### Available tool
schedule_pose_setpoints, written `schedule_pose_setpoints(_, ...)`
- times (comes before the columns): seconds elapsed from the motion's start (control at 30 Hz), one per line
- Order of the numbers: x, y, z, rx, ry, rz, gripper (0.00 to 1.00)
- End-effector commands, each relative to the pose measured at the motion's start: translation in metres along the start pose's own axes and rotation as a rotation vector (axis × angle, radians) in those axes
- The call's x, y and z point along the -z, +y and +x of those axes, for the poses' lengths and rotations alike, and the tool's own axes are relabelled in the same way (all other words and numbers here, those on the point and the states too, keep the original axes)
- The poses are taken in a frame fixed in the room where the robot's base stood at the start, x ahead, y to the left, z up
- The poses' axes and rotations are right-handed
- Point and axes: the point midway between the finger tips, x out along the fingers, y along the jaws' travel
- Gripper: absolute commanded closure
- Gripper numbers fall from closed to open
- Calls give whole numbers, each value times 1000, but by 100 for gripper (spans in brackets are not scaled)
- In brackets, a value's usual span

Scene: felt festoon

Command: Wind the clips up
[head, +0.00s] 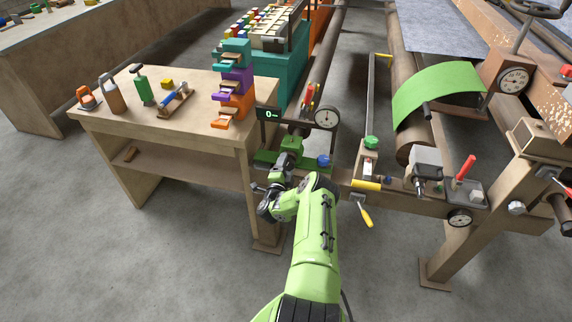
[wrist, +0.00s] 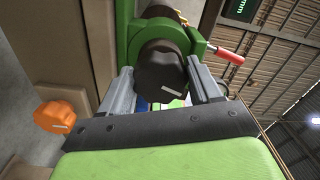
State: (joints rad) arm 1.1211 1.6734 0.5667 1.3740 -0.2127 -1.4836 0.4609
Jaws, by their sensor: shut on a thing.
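My gripper (wrist: 162,88) is shut on a dark, faceted knob (wrist: 160,68) with a small pale label. One finger lies on each side of the knob in the wrist view. Behind the knob is a green ring-shaped bracket (wrist: 133,43) with a dark round part in it. In the head view my gripper (head: 268,197) is low at the front of the green mechanism (head: 290,146) beside the wooden bench; the knob is hard to make out there. I cannot tell which parts are the clips.
A small display (head: 268,114) and round dial (head: 327,118) stand above the mechanism. A yellow-handled lever (head: 366,214) and green felt (head: 440,90) are to the right.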

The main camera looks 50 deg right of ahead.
Motion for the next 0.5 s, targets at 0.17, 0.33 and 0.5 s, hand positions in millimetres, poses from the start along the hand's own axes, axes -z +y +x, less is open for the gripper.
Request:
schedule_pose_setpoints(0.17,-2,-1,-1,0,-6,-132,67)
schedule_pose_setpoints(0.33,-2,0,-1,-1,-7,-232,67)
schedule_pose_setpoints(0.5,-3,1,-1,-2,-8,-296,67)
